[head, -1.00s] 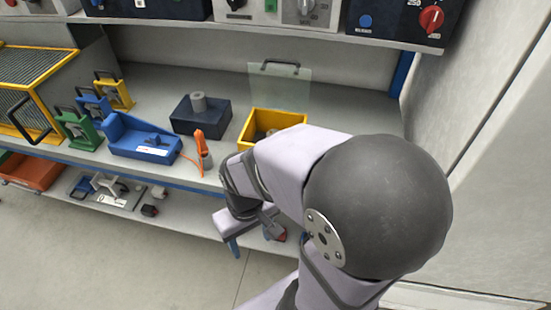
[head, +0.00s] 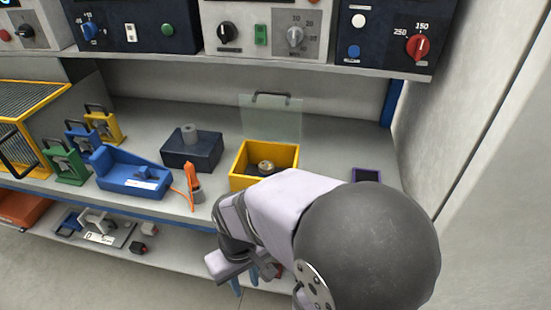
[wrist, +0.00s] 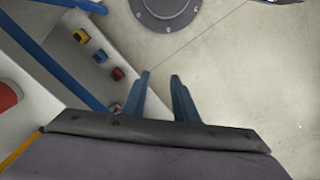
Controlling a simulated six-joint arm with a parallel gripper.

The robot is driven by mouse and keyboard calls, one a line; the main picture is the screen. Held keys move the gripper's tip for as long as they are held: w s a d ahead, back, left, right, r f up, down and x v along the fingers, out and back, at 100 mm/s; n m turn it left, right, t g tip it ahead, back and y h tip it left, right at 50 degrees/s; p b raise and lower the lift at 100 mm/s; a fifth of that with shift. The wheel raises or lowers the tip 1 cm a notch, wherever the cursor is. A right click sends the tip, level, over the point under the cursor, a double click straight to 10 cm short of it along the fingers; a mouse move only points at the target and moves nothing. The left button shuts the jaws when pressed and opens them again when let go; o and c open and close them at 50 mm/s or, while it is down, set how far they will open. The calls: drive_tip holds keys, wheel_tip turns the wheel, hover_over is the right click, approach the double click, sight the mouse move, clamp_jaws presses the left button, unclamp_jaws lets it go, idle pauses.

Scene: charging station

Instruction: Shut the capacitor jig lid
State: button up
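The capacitor jig is a yellow open-topped box (head: 240,165) on the bench in the head view, with a dark round part (head: 266,167) inside. Its clear lid (head: 272,119) stands raised at the back, with a dark handle (head: 272,94) along its top edge. My arm hides some of the box's front right. My gripper (wrist: 161,76) shows two blue fingers apart with nothing between them in the wrist view. In the head view it is low in front of the bench, below and away from the jig, partly hidden by my arm.
An orange-handled tool (head: 192,180) and a dark block with a grey cylinder (head: 191,150) stand left of the jig. A blue device (head: 128,174) is further left. A shelf of control boxes (head: 265,30) overhangs the back. A dark-screened item (head: 367,175) lies right; bench around it looks clear.

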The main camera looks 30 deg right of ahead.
drive_tip(key=w+d+r+m+y+p, duration=0.1)
drive_tip(key=w+r+m, duration=0.1)
drive_tip(key=w+d+r+m+y+p, duration=0.1)
drive_tip(key=w+r+m+p, duration=0.1)
drive_tip(key=w+r, duration=0.1)
drive_tip(key=w+d+r+m+y+p, duration=0.1)
drive_tip(key=w+d+r+y, duration=0.1)
drive_tip(key=w+r, duration=0.1)
drive_tip(key=shift+w+m+p, duration=0.2)
drive_tip(key=shift+m+p, duration=0.2)
clamp_jaws()
drive_tip(key=w+d+r+m+t+y+p, duration=0.3)
drive_tip(key=w+d+r+m+t+p, duration=0.15)
drive_tip(key=w+d+r, duration=0.45)
drive_tip(key=w+d+r+m+t+p, duration=0.1)
drive_tip(key=d+r+t, duration=0.25)
drive_tip(key=d, duration=0.45)
drive_tip(key=w+d+r+m+t+p, duration=0.1)
drive_tip(key=d+r+m+t, duration=0.15)
drive_tip(key=d+r, duration=0.4)
drive_tip(key=d+f+m+t+h, duration=0.2)
drive_tip(key=d+m+t, duration=0.2)
drive_tip(key=d, duration=0.8)
drive_tip(key=shift+s+d+m+b, duration=0.4)
drive_tip(key=shift+m, duration=0.3)
